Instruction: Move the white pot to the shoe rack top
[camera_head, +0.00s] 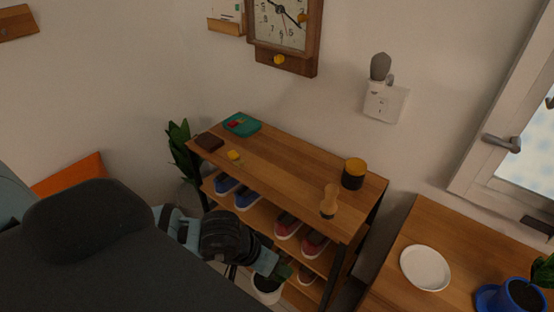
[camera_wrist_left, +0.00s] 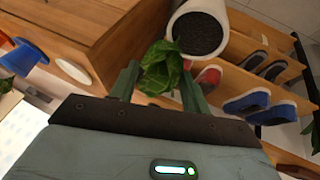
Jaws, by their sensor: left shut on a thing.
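The white pot (camera_head: 268,291) hangs low in front of the shoe rack in the head view, partly hidden by my left gripper (camera_head: 275,266). In the left wrist view the white pot (camera_wrist_left: 197,48) shows dark soil and a green leafy plant (camera_wrist_left: 162,68). The fingers of my left gripper (camera_wrist_left: 160,84) are on either side of the leaves, shut on the potted plant. The shoe rack top (camera_head: 285,165) is a wooden board above and behind the gripper. My right gripper is not in view.
On the rack top are a teal tray (camera_head: 242,125), a dark wallet (camera_head: 209,142), a yellow item (camera_head: 234,155), a wooden figure (camera_head: 329,202) and a dark jar (camera_head: 353,174). Its middle is clear. Shoes fill the shelves. A table (camera_head: 400,292) with a white plate (camera_head: 425,267) stands right.

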